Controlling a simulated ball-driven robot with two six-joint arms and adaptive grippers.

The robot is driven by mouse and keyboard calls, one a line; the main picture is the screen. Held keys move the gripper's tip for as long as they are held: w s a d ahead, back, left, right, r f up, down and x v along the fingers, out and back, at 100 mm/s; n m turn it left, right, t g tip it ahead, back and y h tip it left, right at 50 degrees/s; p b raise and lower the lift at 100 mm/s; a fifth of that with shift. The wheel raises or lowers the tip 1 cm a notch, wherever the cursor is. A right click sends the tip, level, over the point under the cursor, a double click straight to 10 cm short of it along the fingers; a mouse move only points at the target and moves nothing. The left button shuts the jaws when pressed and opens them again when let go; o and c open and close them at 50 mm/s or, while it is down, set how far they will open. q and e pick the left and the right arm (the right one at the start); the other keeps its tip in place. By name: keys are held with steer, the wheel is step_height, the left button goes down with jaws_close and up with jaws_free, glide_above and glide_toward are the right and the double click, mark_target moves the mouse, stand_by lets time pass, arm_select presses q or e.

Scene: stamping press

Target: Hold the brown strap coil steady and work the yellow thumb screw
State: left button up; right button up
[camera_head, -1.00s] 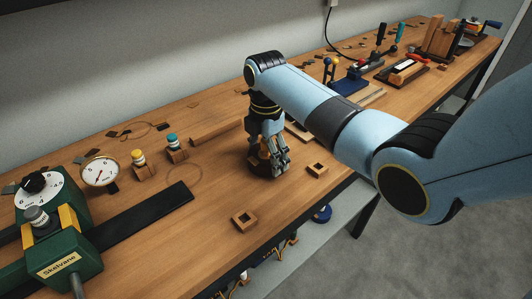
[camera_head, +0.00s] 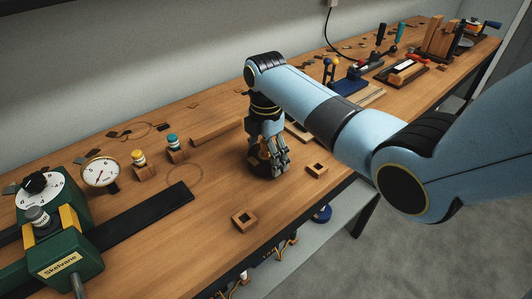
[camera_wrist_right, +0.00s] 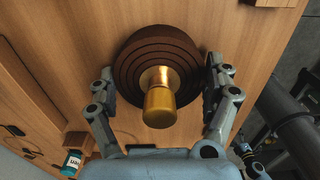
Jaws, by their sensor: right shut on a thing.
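The brown strap coil (camera_wrist_right: 155,50) lies on the bench as a round, layered disc, seen from above in the right wrist view. A gold-yellow knob, the yellow thumb screw (camera_wrist_right: 158,106), stands up from its middle. My right gripper (camera_wrist_right: 160,72) is shut on the coil, with one finger against each side of it and the screw between them. In the head view my right gripper (camera_head: 270,165) reaches down over the coil (camera_head: 258,166) and hides most of it and of the screw. My left gripper is in neither view.
A green press (camera_head: 65,250) and a dial gauge (camera_head: 100,172) stand at the left. Two small capped bottles (camera_head: 172,142) stand on wooden blocks left of the coil. Square wooden frames (camera_head: 244,220) lie near the front edge.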

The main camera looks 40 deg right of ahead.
steer(key=shift+s+f, duration=0.1)
stand_by(0.3)
steer(key=o, duration=1.5)
steer(key=shift+o, duration=0.2)
